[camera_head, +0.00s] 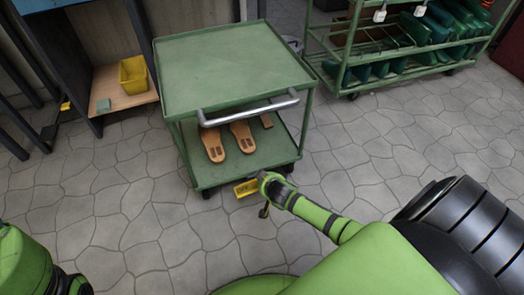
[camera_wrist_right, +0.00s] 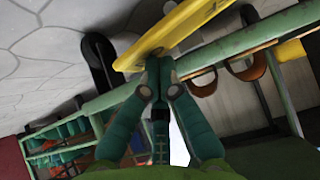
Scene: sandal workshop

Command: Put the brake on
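A green two-shelf cart (camera_head: 228,62) stands in the middle of the head view. A yellow brake pedal (camera_head: 245,188) sticks out low at its front edge, near a caster. In the right wrist view the yellow pedal (camera_wrist_right: 178,34) crosses the top. My right gripper (camera_head: 266,188) is at the pedal's right end. In the wrist view its fingertips (camera_wrist_right: 159,72) are together with nothing visible between them, right at the pedal's edge; I cannot tell whether they touch it. A dark caster (camera_wrist_right: 99,62) shows left of the pedal. My left gripper is out of view; only part of that arm shows.
Brown sandal soles (camera_head: 241,136) lie on the cart's lower shelf. A grey push handle (camera_head: 248,108) juts from the cart's front. A green rack (camera_head: 345,62) with green boots stands at the back right. A yellow bin (camera_head: 133,75) sits on a shelf at left. The stone floor (camera_head: 160,230) in front is clear.

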